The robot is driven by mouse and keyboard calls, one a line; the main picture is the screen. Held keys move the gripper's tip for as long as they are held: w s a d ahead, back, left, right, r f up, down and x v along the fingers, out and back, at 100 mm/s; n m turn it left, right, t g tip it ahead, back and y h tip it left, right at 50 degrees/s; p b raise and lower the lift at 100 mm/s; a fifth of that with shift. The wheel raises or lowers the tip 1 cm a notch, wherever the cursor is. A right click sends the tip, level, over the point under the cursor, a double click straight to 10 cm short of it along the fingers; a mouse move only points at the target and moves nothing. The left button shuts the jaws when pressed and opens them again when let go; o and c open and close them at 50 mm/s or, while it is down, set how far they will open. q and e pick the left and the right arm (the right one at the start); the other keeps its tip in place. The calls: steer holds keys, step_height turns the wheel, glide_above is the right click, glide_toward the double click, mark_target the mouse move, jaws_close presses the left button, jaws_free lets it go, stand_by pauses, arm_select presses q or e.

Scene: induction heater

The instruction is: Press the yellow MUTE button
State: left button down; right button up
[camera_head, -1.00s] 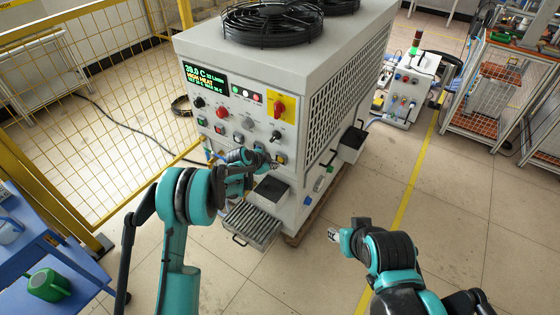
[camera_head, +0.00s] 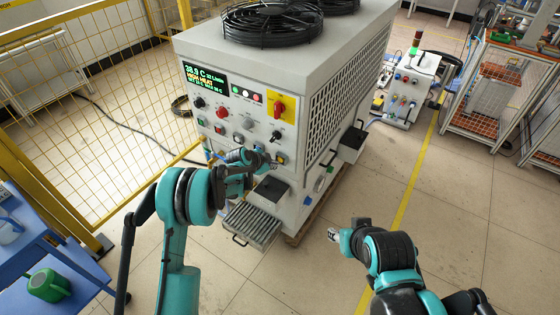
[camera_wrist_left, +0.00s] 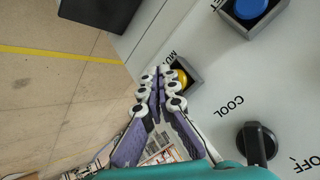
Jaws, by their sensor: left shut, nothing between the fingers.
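The yellow MUTE button (camera_wrist_left: 182,78) sits in a dark square housing on the heater's pale front panel. It also shows in the head view (camera_head: 282,159), low on the panel's right side. My left gripper (camera_wrist_left: 164,72) is shut and empty, its fingertips right beside the button and covering part of it and of its label. In the head view the left gripper (camera_head: 272,164) is at the panel just left of the button. I cannot tell whether the fingertips touch it. My right gripper (camera_head: 334,234) is over the floor, away from the heater; its fingers are too small to read.
A blue button (camera_wrist_left: 250,7) and a black COOL knob (camera_wrist_left: 257,144) flank the MUTE button in the wrist view. A red-on-yellow switch (camera_head: 279,107) is higher up. A slatted tray (camera_head: 252,226) juts out below.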

arm_select(q)
steer(key=shift+w+d, duration=0.1)
steer(key=shift+w, duration=0.05)
steer(key=shift+w+d, duration=0.15)
steer(key=shift+w, duration=0.05)
steer(key=shift+w+d+b, duration=0.3)
steer(key=shift+w, duration=0.1)
stand_by(1.0)
stand_by(0.3)
steer(key=shift+s+a, duration=0.5)
steer(key=shift+s, duration=0.25)
steer(key=shift+s+a, duration=0.1)
steer(key=shift+s+a+b, duration=0.3)
steer(key=shift+s+a, duration=0.4)
steer(key=shift+s, duration=0.3)
steer(key=shift+s+a+b, duration=0.3)
steer(key=shift+s+a, duration=0.4)
steer(key=shift+s, duration=0.25)
